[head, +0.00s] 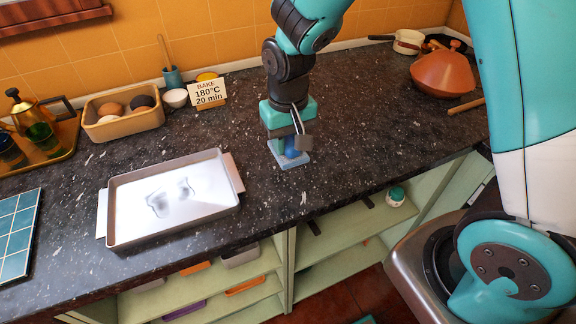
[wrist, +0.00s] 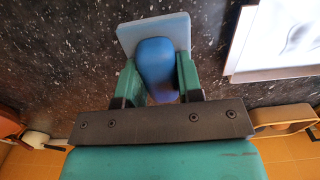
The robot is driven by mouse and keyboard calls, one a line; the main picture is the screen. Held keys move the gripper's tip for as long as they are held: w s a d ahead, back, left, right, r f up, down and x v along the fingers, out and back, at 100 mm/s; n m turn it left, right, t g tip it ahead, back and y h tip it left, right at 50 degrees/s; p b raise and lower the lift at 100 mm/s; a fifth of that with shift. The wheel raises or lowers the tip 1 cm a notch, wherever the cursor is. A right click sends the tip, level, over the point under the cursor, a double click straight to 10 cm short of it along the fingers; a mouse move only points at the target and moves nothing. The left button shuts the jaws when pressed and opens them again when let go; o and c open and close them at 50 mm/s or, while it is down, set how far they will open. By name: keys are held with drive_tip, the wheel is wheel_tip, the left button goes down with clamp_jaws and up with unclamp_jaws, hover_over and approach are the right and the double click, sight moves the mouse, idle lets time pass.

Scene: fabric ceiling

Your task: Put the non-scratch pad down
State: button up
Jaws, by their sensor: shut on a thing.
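The non-scratch pad is a light blue square plate (head: 294,160) with a darker blue rounded handle. My gripper (head: 291,143) is shut on the handle, above the dark speckled counter (head: 345,135). In the wrist view, the two green fingers of my gripper (wrist: 158,80) clasp the handle (wrist: 156,62) from both sides. The plate (wrist: 130,36) lies beyond it, at or close to the counter surface. I cannot tell whether the plate touches the counter. Part of the handle is hidden by my fingers in the head view.
A metal baking tray (head: 121,184) lies left of the pad. A "BAKE 180°C 20 min" card (head: 207,93) and a small white bowl (head: 176,98) stand behind. A brown tagine (head: 441,74) is at the back right. Counter right of the pad is clear; its front edge is near.

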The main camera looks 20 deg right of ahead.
sight(289, 139)
wheel_tip(289, 139, down, 8)
drive_tip(key=shift+f+p, duration=0.2)
drive_tip(key=shift+p, duration=0.1)
drive_tip(key=shift+f, duration=0.1)
drive_tip(key=o, duration=0.9)
drive_tip(key=shift+o, duration=0.2)
wheel_tip(289, 139, up, 12)
drive_tip(key=shift+f+b, duration=0.1)
drive_tip(key=shift+b, duration=0.65)
drive_tip(key=s+a+r+n+y, duration=0.2)
drive_tip(key=s+r, duration=0.3)
drive_tip(key=s, duration=0.4)
drive_tip(key=s+a+r+n+y, duration=0.2)
drive_tip(key=s+r+n, duration=0.3)
drive_tip(key=s, duration=0.4)
drive_tip(key=shift+s+a+r, duration=0.3)
drive_tip(key=shift+s+r, duration=0.05)
drive_tip(key=shift+r, duration=0.2)
